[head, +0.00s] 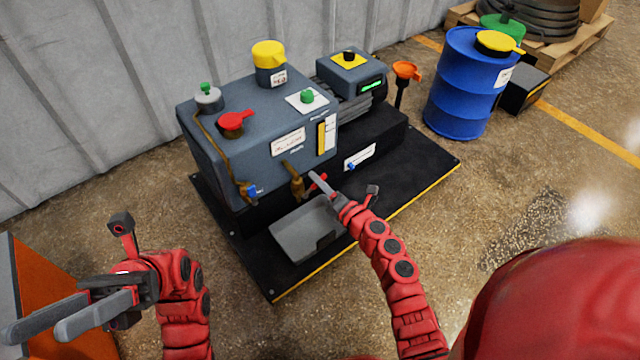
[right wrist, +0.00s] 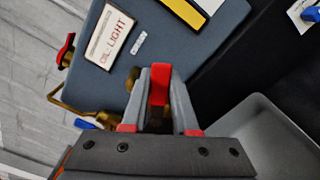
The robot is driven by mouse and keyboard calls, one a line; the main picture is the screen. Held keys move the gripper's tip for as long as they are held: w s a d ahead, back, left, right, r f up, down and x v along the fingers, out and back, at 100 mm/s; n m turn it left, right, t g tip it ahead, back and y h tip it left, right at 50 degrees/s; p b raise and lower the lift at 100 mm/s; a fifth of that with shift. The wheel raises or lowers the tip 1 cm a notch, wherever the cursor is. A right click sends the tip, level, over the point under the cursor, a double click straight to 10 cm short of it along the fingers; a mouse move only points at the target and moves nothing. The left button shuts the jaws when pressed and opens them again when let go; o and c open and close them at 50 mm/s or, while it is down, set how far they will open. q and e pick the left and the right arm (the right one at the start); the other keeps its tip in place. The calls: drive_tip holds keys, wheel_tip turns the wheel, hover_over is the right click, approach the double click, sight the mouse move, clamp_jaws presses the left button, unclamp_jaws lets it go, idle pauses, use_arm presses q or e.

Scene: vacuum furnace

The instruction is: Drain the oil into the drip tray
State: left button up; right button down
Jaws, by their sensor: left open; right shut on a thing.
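The grey drip tray (head: 298,236) sits on the black base plate below the pump's front; its edge also shows in the right wrist view (right wrist: 275,125). A brass drain valve (head: 296,186) sticks out of the pump housing above the tray. My right gripper (head: 322,186) is at this valve, shut on its red handle (right wrist: 160,84). The fingers hide part of the valve body. No oil stream can be made out. My left gripper (head: 45,318) is open and empty at the lower left, away from the pump.
Another brass valve with a blue handle (head: 251,191) is left of the drain. A blue barrel (head: 462,88) stands at the right. An orange panel (head: 40,285) is near my left arm.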

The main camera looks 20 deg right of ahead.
use_arm(q)
drive_tip(key=shift+s+a+r+m+t+y, duration=0.2)
drive_tip(key=shift+s+a+m+t+y, duration=0.2)
drive_tip(key=shift+s+m+t, duration=0.1)
drive_tip(key=shift+d, duration=0.1)
use_arm(e)
drive_tip(key=c, duration=0.7)
unclamp_jaws()
drive_tip(key=shift+r, duration=0.1)
